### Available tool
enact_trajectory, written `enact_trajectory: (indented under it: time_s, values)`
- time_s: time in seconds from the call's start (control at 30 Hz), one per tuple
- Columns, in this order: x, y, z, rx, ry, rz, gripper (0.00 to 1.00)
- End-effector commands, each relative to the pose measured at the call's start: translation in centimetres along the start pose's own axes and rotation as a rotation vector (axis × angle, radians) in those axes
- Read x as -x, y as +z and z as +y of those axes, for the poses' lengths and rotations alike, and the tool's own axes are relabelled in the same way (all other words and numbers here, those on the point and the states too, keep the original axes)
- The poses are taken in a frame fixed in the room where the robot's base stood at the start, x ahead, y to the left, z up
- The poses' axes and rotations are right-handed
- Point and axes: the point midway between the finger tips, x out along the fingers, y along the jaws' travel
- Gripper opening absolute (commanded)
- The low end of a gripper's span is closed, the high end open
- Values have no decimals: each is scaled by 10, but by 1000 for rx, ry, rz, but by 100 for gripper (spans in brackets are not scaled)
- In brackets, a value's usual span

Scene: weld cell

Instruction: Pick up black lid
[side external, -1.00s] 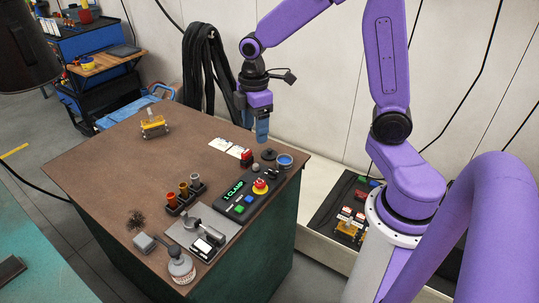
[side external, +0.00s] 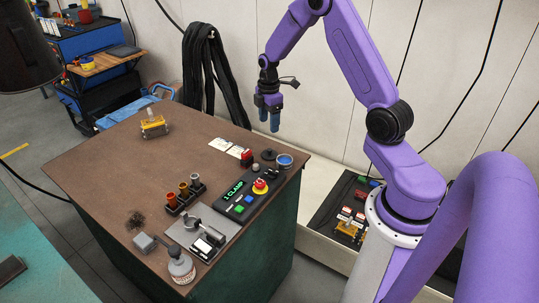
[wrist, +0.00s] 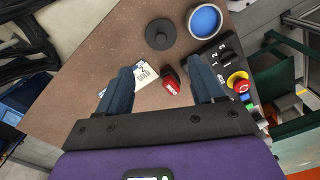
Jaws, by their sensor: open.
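The black lid (side external: 268,155) is a round dark disc with a small knob. It lies on the brown table (side external: 120,165) near the far right corner, beside a blue round container (side external: 285,160). In the wrist view the black lid (wrist: 161,34) is ahead of the fingertips, near the top middle. My gripper (side external: 269,128) has blue fingers, points down and hangs above the table's back edge, apart from the lid. In the wrist view my gripper (wrist: 163,80) is open, with nothing held between its fingers.
A small red object (wrist: 170,80) and white cards (wrist: 146,74) lie near the lid. A control box (side external: 243,200) with a red-and-yellow emergency button (side external: 260,186) stands in front of it. The left part of the table is mostly clear, apart from a yellow item (side external: 154,127).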

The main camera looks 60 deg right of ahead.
Motion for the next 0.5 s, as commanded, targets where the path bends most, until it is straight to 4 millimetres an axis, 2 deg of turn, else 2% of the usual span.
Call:
enact_trajectory:
  time_s: [0.1, 0.3, 0.5]
  values:
    - [-24, 0, -1, 0, -4, -1, 67]
    - [-57, 0, -1, -1, -3, -1, 67]
    - [-70, 0, 0, -1, 0, 0, 67]
